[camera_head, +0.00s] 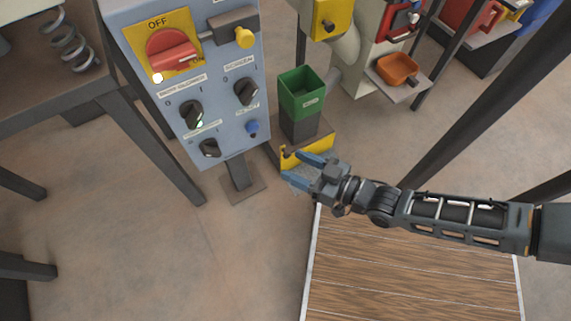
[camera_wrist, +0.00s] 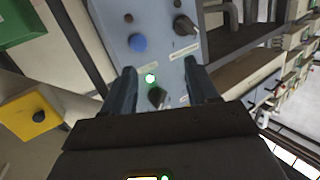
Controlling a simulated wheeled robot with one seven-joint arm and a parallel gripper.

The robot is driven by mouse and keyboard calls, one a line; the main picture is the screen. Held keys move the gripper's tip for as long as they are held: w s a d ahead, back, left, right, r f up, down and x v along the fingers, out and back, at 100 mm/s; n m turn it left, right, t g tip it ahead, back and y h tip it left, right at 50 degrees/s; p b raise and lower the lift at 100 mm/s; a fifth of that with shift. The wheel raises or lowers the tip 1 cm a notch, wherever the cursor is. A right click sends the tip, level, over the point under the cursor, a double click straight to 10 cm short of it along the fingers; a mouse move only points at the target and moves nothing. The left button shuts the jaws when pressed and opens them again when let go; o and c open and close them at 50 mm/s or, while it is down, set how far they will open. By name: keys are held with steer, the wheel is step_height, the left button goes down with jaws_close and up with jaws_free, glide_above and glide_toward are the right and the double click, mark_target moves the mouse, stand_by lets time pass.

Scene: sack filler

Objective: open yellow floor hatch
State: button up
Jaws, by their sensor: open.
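A yellow panel (camera_head: 322,144), which looks like the hatch, sits low at the foot of the green-topped bin and is partly hidden by my gripper. In the wrist view a yellow panel (camera_wrist: 22,121) with a dark knob (camera_wrist: 38,116) lies at the left, outside the jaws. It looks closed, though I cannot see all of it. My gripper (camera_head: 291,165) is open, its blue fingers pointing left in front of the yellow panel. In the wrist view nothing is between the fingers (camera_wrist: 158,72); the blue-grey control panel lies beyond them.
The control panel (camera_head: 228,133) with a red switch and knobs stands on a post left of my gripper. A green bin (camera_head: 302,92) rises just behind the yellow panel. A wooden platform (camera_head: 405,275) lies below my arm. The floor at lower left is clear.

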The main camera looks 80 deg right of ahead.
mark_target(288, 156)
steer(key=w+d+f+m+g+h+b, duration=0.1)
steer(key=d+f+m+h+b, duration=0.3)
steer(key=f, duration=0.7)
steer(key=d+f+m+g+h+b, duration=0.1)
steer(key=d+f+b, duration=0.5)
steer(key=f, duration=0.4)
steer(key=w+d+f+m+g+h+b, duration=0.15)
steer(key=d+f+h+b, duration=0.35)
steer(key=f, duration=0.6)
steer(key=shift+m+y, duration=0.45)
steer(key=shift+y, duration=0.45)
steer(key=shift+b+x, duration=1.4)
steer(key=shift+x, duration=1.9)
steer(key=shift+s+d+r, duration=0.1)
steer(key=shift+s+d, duration=0.05)
steer(key=shift+c, duration=0.2)
jaws_close()
